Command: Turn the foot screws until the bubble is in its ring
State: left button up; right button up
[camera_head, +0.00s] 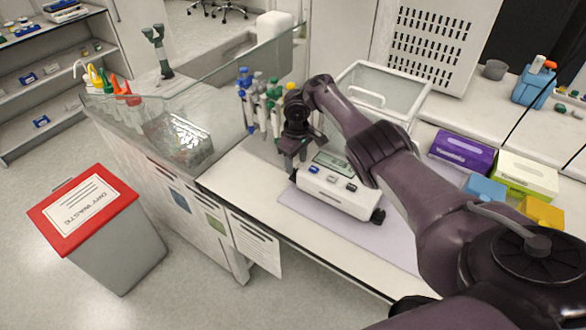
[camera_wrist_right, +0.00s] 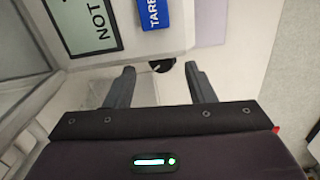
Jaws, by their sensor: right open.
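The white balance (camera_head: 335,192) stands on the bench with a grey-green display (camera_head: 333,163) and a row of buttons on its front. A black foot screw (camera_head: 378,215) shows at its front right corner. My right gripper (camera_head: 294,168) points down at the front left corner. In the right wrist view the open gripper (camera_wrist_right: 161,90) has another black foot screw (camera_wrist_right: 165,66) just ahead, between its fingertips and apart from both. The display (camera_wrist_right: 88,22) there shows part of the word "NOT". I cannot make out the bubble or its ring. My left gripper is not in view.
The glass draft shield (camera_head: 385,88) rises behind the balance, and pipettes (camera_head: 262,100) stand to its left. A lilac mat (camera_head: 330,222) lies under it. Purple (camera_head: 462,150) and lime (camera_head: 524,177) boxes are on the right. A red-lidded bin (camera_head: 85,208) stands on the floor.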

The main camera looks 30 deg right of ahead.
jog(key=shift+a+f, duration=0.1)
jog(key=shift+f, duration=1.35)
jog(key=c, duration=1)
jog(key=shift+o, duration=0.2)
jog(key=shift+n+b, duration=0.3)
jog(key=shift+n, duration=1.2)
jog(key=o, duration=1)
jog(key=shift+c, duration=0.2)
jog(key=shift+r+p, duration=0.65)
jog(key=shift+r, duration=3.3)
